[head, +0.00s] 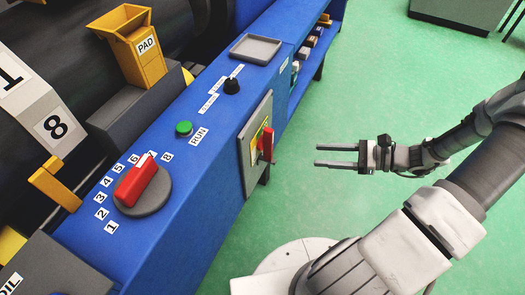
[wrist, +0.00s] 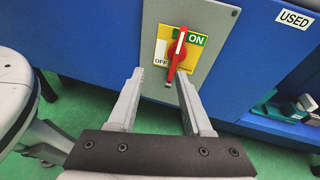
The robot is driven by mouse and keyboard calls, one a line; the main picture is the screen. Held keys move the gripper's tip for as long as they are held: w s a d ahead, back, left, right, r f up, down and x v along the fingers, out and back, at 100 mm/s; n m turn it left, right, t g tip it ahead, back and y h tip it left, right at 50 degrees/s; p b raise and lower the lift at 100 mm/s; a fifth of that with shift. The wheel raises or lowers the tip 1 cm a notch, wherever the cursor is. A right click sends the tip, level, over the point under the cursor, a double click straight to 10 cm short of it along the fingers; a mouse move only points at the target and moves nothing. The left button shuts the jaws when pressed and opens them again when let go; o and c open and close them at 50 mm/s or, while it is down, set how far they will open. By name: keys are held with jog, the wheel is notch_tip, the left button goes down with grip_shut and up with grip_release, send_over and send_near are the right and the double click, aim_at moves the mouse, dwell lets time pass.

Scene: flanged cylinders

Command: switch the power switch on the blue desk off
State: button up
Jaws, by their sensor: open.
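The power switch (head: 266,145) is a red handle on a yellow plate, set in a grey panel on the front of the blue desk (head: 205,215). In the wrist view the switch handle (wrist: 177,52) stands nearly upright, its white mark at the top beside the green ON label (wrist: 195,39). The white OFF label (wrist: 160,62) is at its lower left. My gripper (head: 318,155) is open and empty, its fingers pointing at the panel with a clear gap to the handle. In the wrist view the gripper (wrist: 158,74) has the handle's lower end near its right fingertip.
A red rotary selector (head: 139,183), a green RUN button (head: 184,128), a black knob (head: 231,86) and a grey tray (head: 256,49) are on the desk top. Shelves with small items (head: 311,41) are farther along the desk. The green floor (head: 380,80) around my gripper is clear.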

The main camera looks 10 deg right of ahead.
aim_at(272, 142)
jog(key=w+a+f+m+t+b, duration=0.1)
jog(key=w+a+b, duration=0.1)
jog(key=w+a, duration=0.1)
jog(key=w+a+f+m+t+b, duration=0.1)
jog(key=w+a+b, duration=0.1)
jog(key=w+a, duration=0.2)
jog(key=w+a+f+t+y+b, duration=0.1)
jog(key=w+a+t+b, duration=0.1)
jog(key=a, duration=0.4)
jog(key=shift+w+f+m, duration=0.15)
jog(key=shift+w+m, duration=0.25)
jog(key=shift+w, duration=0.3)
jog(key=shift+d, duration=0.1)
grip_shut()
jog(key=shift+s+f, duration=0.1)
jog(key=shift+f, duration=0.1)
dwell(0.6)
